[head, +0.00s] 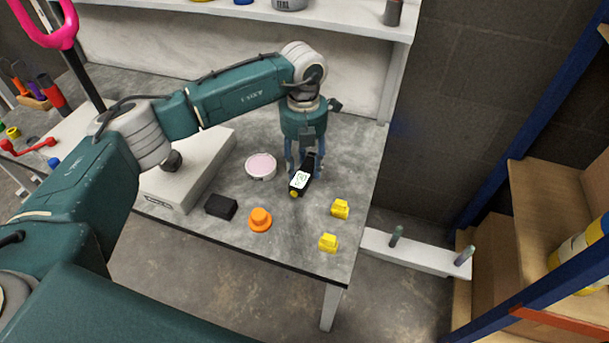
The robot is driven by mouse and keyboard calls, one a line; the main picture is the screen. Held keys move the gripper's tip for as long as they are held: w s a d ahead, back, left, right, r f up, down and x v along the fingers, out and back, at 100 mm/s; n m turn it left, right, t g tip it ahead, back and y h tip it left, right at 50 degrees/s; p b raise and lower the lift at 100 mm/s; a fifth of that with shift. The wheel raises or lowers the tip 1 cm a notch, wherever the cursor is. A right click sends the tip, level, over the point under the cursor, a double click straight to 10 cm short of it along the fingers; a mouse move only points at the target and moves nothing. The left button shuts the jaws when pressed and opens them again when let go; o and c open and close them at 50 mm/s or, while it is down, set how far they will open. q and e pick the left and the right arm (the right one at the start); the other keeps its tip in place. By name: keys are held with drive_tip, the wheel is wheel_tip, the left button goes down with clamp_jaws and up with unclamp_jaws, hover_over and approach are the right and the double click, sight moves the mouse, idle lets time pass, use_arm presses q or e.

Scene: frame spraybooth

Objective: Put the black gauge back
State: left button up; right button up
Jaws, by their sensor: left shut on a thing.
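The black gauge (300,181) with a pale display and a yellow tip is on or just above the grey bench top (300,248); I cannot tell if it touches. My left gripper (304,170) points down from above and is shut on the gauge's dark upper part. The fingers hide some of its body. My right gripper is not in view.
A pink-topped round tin (260,166), a black block (221,207), an orange knob-like piece (260,219) and two yellow pieces (340,208) (328,242) stand around the gauge. A pale box (190,175) lies left. A white shelf (340,22) rises behind.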

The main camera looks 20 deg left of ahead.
use_arm(q)
drive_tip(key=shift+w+n, duration=0.3)
drive_tip(key=shift+n, duration=0.1)
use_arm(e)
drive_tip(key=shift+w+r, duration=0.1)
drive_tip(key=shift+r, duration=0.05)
use_arm(q)
drive_tip(key=shift+s, duration=0.1)
wheel_tip(320, 180, down, 6)
drive_tip(key=b, duration=0.3)
drive_tip(key=shift+r, duration=0.15)
drive_tip(key=shift+f+b, duration=0.35)
drive_tip(key=shift+f, duration=0.2)
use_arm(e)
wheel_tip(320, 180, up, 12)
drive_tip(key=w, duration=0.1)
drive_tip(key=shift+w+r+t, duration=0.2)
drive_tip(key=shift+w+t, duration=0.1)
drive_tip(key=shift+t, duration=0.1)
use_arm(q)
drive_tip(key=shift+f, duration=0.1)
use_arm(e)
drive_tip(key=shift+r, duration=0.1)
use_arm(q)
drive_tip(key=shift+f, duration=0.15)
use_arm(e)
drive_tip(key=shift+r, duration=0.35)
